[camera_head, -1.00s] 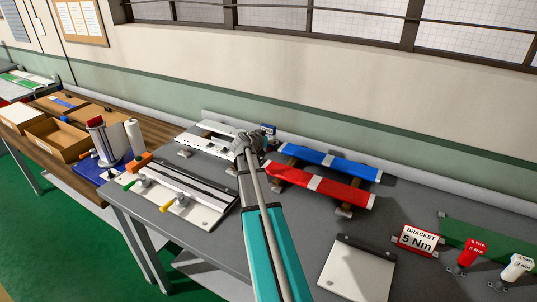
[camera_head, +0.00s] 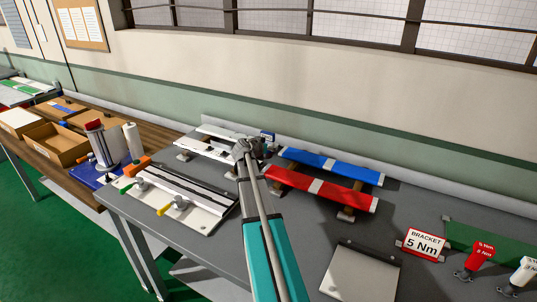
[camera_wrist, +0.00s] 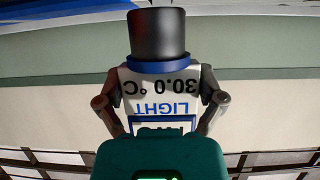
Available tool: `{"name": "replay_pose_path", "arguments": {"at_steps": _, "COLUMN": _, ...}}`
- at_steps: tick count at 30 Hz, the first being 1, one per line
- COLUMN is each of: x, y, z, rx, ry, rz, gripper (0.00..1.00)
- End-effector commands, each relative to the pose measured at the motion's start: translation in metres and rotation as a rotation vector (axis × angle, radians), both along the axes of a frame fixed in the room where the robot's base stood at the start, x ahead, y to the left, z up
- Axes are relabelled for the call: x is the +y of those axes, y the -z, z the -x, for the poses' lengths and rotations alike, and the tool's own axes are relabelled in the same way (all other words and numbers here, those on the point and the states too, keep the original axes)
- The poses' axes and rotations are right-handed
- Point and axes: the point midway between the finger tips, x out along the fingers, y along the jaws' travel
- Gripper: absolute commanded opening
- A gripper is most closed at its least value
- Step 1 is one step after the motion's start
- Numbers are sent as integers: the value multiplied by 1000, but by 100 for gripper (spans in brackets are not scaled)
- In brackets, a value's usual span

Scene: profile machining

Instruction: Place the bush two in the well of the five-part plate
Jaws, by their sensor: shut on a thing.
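My gripper (camera_wrist: 165,72) is shut on a dark cylinder (camera_wrist: 158,35) with a blue collar (camera_wrist: 158,65), presumably bush two. In the head view my gripper (camera_head: 250,150) is over the back of the grey bench, and the held piece is mostly hidden. A white assembly (camera_head: 205,143) is left of it. A pale plate with dark rails (camera_head: 178,195) lies nearer. I cannot tell which is the five-part plate.
Blue (camera_head: 330,165) and red (camera_head: 320,188) bars on supports stand right of my gripper. A small sign (camera_head: 267,135) stands close behind it. A grey plate (camera_head: 362,272) lies at the front, with a "BRACKET 5 Nm" sign (camera_head: 425,244) and a red tool (camera_head: 480,257) to the right.

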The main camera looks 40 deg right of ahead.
Motion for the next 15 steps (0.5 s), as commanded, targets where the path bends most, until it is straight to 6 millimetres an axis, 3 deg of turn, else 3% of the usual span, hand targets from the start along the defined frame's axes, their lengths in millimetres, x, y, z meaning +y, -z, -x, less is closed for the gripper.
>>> {"name": "replay_pose_path", "arguments": {"at_steps": 7, "x": -2, "y": 25, "z": -2, "rx": 0, "ry": 0, "rz": 0, "gripper": 27}}
{"name": "replay_pose_path", "arguments": {"at_steps": 15, "x": -2, "y": 34, "z": -2, "rx": 0, "ry": 0, "rz": 0, "gripper": 27}}
